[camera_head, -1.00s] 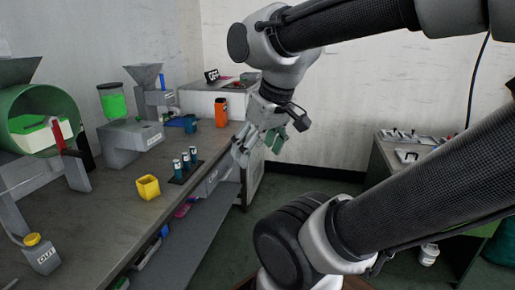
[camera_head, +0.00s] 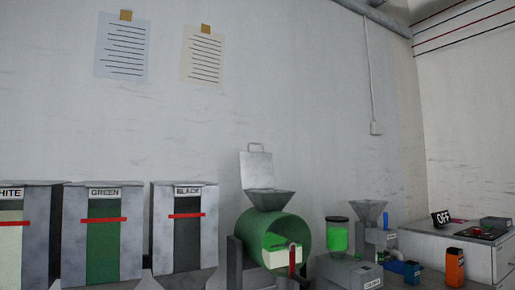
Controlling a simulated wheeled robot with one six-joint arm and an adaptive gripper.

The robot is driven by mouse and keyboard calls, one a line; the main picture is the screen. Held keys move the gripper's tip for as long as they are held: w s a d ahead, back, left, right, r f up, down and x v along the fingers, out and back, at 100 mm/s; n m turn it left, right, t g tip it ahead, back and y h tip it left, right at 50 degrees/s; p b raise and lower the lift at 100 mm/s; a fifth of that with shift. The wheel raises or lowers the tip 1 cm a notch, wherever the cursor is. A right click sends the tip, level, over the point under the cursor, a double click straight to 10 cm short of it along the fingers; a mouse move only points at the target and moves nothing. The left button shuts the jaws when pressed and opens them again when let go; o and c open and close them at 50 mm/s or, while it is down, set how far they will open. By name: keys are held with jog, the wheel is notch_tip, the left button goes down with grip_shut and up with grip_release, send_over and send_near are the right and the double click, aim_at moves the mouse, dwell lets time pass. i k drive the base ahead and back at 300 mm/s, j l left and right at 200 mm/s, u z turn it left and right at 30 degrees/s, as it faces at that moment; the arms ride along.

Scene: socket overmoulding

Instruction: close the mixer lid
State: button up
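The mixer is a green drum (camera_head: 256,226) on dark side supports, at the lower middle of the head view. A grey hopper (camera_head: 268,200) sits on top of it. A flat grey lid (camera_head: 256,171) with a small handle on its upper edge stands upright at the back of the hopper, so it is open. My gripper and arm are not in view.
Left of the mixer stand bins labelled BLACK (camera_head: 187,192), GREEN (camera_head: 103,192) and one partly cut off, ending in "HITE".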

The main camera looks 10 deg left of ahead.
aim_at(256, 168)
jog(key=u, duration=0.6)
jog(key=i+l+u, duration=0.4)
jog(key=l, duration=0.3)
jog(key=i+l+u, duration=0.2)
jog(key=i+l, duration=0.1)
jog(key=l, duration=0.05)
